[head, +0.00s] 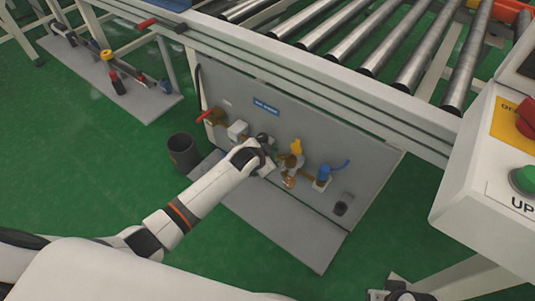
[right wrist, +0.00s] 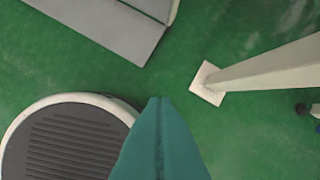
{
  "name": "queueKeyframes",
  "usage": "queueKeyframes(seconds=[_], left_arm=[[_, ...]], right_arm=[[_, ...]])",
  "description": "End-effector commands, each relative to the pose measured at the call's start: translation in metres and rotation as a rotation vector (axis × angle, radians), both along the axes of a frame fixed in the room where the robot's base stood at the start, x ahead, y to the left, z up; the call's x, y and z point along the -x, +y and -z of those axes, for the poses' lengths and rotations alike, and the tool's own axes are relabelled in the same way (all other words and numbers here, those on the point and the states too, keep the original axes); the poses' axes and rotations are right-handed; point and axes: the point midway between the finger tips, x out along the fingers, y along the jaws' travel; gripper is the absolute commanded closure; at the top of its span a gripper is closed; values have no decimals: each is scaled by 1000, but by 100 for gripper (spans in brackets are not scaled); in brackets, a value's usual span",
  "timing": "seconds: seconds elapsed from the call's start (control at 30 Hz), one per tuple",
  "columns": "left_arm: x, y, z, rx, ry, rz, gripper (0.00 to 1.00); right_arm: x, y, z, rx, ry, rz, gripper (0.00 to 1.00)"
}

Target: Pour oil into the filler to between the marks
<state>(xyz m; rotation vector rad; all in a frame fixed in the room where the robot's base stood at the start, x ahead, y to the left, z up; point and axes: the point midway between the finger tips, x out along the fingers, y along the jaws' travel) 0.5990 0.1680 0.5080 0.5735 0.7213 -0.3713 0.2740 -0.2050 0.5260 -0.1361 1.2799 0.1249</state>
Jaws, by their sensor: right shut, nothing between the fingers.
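My left gripper (head: 266,163) reaches in from the left to the fittings on the grey panel (head: 370,160) under the roller conveyor. Its fingers are small and partly hidden there, so I cannot tell whether they hold anything. Just right of it are brass-coloured parts (head: 290,162) with a yellow piece (head: 297,146) on top. I cannot make out which fitting is the filler, and no level marks or oil can be read. My right gripper (right wrist: 158,105) is shut and empty above the green floor, its teal fingers pressed together in the right wrist view.
A red-handled valve (head: 204,116) and a blue-handled valve (head: 325,175) flank the fittings. A dark bin (head: 185,152) stands left of the panel. Conveyor rollers (head: 385,45) lie above, a control box (head: 490,165) stands right. A white post foot (right wrist: 207,83) is near my right gripper.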

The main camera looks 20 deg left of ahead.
Motion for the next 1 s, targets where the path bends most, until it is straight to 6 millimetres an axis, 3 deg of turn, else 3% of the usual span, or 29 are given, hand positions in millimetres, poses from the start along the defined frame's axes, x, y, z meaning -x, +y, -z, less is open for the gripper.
queueKeyframes(seconds=[1.0], left_arm=[[-2,-1,-5,-32,24,1,75]], right_arm=[[-6,4,39,-4,17,-4,100]])
